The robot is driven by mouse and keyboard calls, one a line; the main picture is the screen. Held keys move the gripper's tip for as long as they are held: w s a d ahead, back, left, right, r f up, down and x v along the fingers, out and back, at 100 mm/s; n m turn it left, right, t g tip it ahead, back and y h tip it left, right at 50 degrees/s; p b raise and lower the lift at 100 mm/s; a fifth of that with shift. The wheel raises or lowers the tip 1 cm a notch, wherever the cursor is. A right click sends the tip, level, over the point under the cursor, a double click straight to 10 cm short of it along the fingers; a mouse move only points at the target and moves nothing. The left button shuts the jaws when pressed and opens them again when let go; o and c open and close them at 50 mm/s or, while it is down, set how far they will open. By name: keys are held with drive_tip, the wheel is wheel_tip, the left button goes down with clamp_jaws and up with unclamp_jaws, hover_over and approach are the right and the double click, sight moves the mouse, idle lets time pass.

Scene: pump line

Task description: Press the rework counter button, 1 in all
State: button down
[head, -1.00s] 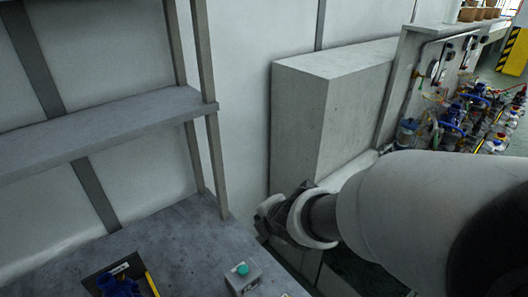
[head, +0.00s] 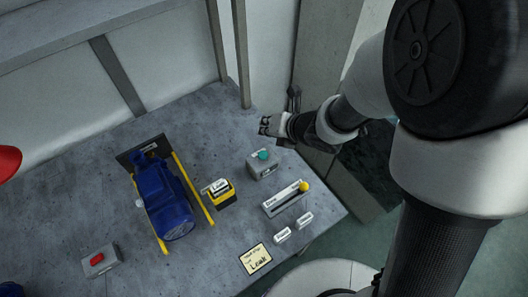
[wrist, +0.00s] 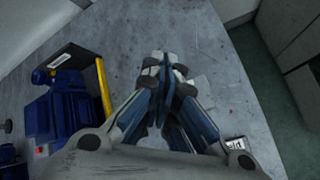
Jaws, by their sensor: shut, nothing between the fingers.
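A grey box with a teal button (head: 263,155) sits near the right part of the bench; the label on its front is too small to read. Another grey box with a red button (head: 97,259) sits at the front left of the bench. I cannot tell from the lettering which is the rework counter. My gripper (head: 265,126) is shut and empty, just behind the teal-button box and apart from it in the head view. In the wrist view the shut fingers (wrist: 167,62) cover the middle, and the teal button is hidden.
A blue pump (head: 165,200) lies between yellow rails on the bench (head: 215,255). A shelf post (head: 240,60) rises behind.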

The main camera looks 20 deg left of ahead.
drive_tip(key=b, duration=0.6)
hover_over(266, 153)
wheel_tip(266, 153, down, 8)
drive_tip(key=shift+f, duration=0.1)
drive_tip(key=shift+f+b, duration=0.3)
drive_tip(key=shift+b, duration=0.25)
drive_tip(key=shift+f, duration=0.1)
idle(0.6)
drive_tip(key=shift+f+b, duration=0.3)
drive_tip(key=shift+b, duration=0.35)
drive_tip(key=shift+f, duration=0.6)
idle(0.4)
drive_tip(key=shift+r, duration=0.15)
drive_tip(key=shift+r+p, duration=0.6)
drive_tip(key=shift+r, duration=0.3)
drive_tip(key=shift+r, duration=0.15)
